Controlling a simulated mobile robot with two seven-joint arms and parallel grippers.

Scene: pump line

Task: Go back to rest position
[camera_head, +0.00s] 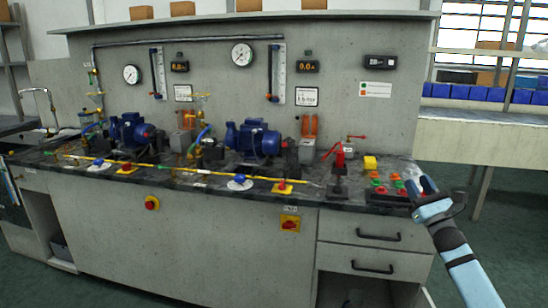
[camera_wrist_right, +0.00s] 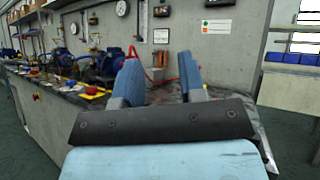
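My right gripper (camera_head: 424,186) is at the right end of the bench, by the panel of coloured buttons (camera_head: 388,183). In the right wrist view its two blue fingers (camera_wrist_right: 160,84) stand apart with nothing seen between them, so it is open and empty. The grey lab bench (camera_head: 200,230) carries the pump line, with two blue pumps (camera_head: 255,139) and (camera_head: 133,131) on its top. My left gripper is in neither view.
Yellow piping runs along the top. A side counter (camera_head: 480,125) with blue bins (camera_head: 470,91) is at the right. Floor in front is clear.

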